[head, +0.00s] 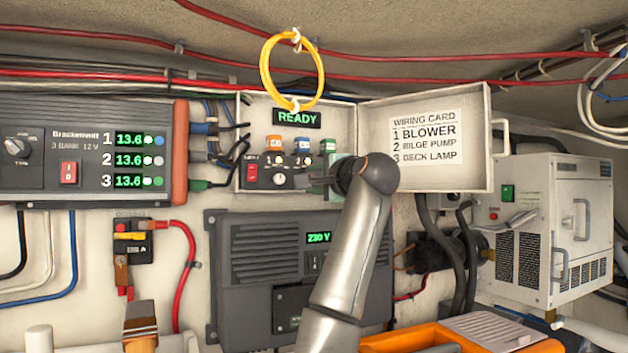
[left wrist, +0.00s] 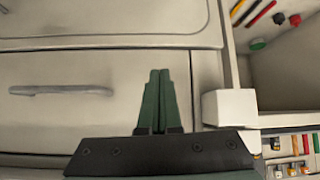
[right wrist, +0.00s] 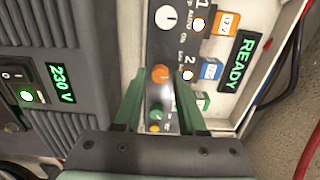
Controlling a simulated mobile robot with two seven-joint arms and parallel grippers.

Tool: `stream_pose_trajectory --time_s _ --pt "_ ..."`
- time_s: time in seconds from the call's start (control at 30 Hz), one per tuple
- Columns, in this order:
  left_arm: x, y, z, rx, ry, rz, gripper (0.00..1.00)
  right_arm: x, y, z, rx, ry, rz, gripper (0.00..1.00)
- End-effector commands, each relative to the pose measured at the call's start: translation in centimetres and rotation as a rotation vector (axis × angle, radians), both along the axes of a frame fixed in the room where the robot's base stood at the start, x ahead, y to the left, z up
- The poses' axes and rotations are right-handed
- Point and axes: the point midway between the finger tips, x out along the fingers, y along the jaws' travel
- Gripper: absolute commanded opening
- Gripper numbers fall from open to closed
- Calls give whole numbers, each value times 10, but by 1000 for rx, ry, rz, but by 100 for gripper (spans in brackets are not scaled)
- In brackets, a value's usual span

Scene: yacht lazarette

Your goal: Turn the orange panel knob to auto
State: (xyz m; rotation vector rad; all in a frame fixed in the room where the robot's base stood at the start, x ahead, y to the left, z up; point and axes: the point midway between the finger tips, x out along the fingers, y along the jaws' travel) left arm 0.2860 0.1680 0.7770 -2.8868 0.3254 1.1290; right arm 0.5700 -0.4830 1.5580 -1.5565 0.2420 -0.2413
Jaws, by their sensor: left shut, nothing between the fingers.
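The orange knob (right wrist: 160,75) sits on the dark strip of the panel (right wrist: 166,45) in the right wrist view, beside the number 2. My right gripper (right wrist: 161,84) is open, with its green fingers on either side of the knob and a gap showing on each side. The direction the knob points is too small to read. In the head view my right gripper (head: 335,172) is at the right of the open panel box (head: 245,130) and covers part of the strip. My left gripper (left wrist: 158,75) is shut and empty, in front of pale drawers.
The open box door (head: 440,165) carries a wiring card. A yellow ring (head: 264,68) hangs above the box. A grey 230 V unit (head: 260,260) is below.

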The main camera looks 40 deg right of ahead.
Motion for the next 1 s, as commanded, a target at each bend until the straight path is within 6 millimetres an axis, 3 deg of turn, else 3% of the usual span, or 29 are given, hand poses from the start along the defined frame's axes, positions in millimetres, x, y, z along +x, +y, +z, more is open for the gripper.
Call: stream_pose_trajectory --time_s 0.13,0.47,1.0 --pt "0 0 0 0 0 0 0 0 0 0 -1 0 0 56" --pt "0 0 -4 0 0 0 0 -6 2 -1 -2 -3 0 56" --pt "0 0 -43 0 1 0 0 -103 33 -1 -2 -5 0 56"
